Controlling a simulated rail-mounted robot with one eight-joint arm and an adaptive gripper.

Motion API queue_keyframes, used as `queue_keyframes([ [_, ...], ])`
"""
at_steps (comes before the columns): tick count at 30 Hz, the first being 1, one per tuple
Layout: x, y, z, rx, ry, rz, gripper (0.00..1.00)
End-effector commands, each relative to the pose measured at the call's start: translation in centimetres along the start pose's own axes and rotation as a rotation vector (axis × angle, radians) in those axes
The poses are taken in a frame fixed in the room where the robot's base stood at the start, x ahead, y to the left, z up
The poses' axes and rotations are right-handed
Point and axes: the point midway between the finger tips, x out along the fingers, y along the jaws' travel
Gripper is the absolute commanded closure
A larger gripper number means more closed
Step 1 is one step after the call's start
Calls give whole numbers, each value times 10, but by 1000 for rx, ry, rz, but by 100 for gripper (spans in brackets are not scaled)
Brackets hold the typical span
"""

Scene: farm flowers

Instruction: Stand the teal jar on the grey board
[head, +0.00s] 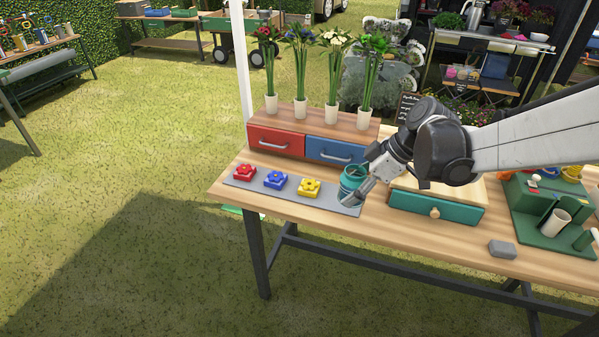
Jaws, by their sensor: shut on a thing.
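The teal jar (352,184) is at the right end of the grey board (323,201) in the head view. It looks upright, with its open mouth facing up. My gripper (358,191) comes in from the right and is shut on the jar, with a finger in front of its lower right side. Part of the jar is hidden by the gripper. Whether the jar's base touches the board or is slightly above it, I cannot tell.
A red flower block (245,172), a blue one (275,179) and a yellow one (309,187) sit on the board, left of the jar. Behind stand a red drawer (276,141) and a blue drawer (335,152). A teal drawer box (434,207) is close on the right.

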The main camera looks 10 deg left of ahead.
Motion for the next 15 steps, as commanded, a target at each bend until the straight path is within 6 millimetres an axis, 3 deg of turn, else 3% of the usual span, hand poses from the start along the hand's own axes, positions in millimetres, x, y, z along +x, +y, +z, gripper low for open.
queue_keyframes([
  [5, 10, 0, -6, -87, 0, -56, 86],
  [15, 38, 52, 8, -90, -1, -57, 86],
])
